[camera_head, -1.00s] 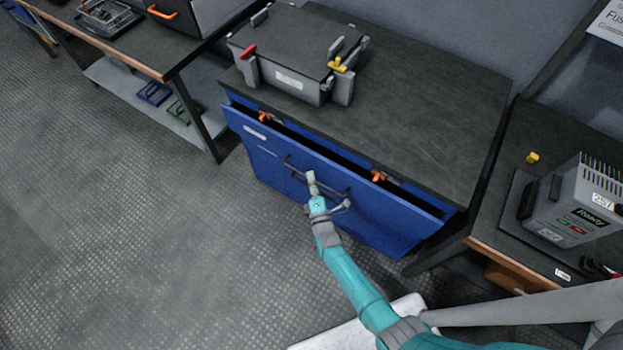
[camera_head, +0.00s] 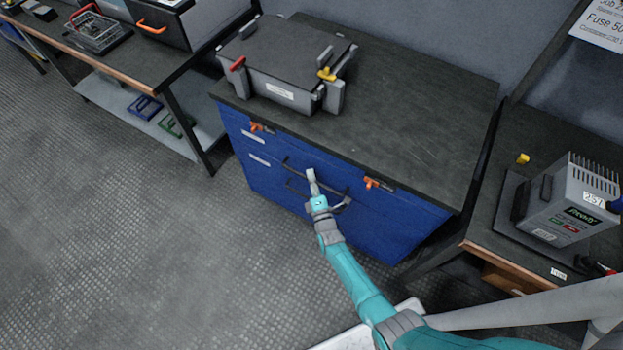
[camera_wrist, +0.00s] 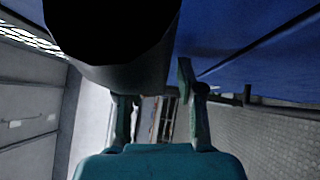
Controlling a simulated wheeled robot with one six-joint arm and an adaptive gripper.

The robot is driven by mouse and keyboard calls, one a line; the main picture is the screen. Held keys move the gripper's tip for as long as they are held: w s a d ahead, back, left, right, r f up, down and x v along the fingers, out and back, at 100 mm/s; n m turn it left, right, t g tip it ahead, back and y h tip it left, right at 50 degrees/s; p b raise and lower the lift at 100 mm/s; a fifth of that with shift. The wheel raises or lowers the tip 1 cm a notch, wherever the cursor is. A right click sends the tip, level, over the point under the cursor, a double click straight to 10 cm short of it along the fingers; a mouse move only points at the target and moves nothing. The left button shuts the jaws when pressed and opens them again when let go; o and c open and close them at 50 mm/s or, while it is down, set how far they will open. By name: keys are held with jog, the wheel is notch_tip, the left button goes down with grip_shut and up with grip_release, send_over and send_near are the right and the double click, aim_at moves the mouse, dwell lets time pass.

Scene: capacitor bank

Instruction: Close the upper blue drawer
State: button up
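The upper blue drawer (camera_head: 262,145) is in the blue cabinet under a dark worktop. Its front looks flush with the cabinet, with no dark gap along its top edge. Its dark bar handle (camera_head: 298,167) runs across the front, partly hidden by my gripper. My gripper (camera_head: 328,188) is at the drawer front by the handle, fingers spread apart. In the wrist view, the fingers (camera_wrist: 160,112) stand apart with a gap between them, close to the blue front (camera_wrist: 240,40). I cannot tell whether a finger touches the drawer.
Orange latches (camera_head: 371,183) sit at the drawer's top edge. A lower blue drawer (camera_head: 375,230) is beneath it. A grey case (camera_head: 285,65) stands on the worktop (camera_head: 420,110). A side bench holds a grey device (camera_head: 568,195) at right. Floor (camera_head: 130,250) at left is clear.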

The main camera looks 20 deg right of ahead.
jog(key=shift+s, duration=0.15)
jog(key=s+a+f, duration=0.1)
jog(key=s, duration=1)
jog(key=shift+s+a+f, duration=0.25)
jog(key=shift+a+f, duration=0.05)
jog(key=shift+a, duration=0.1)
jog(key=shift+s, duration=0.1)
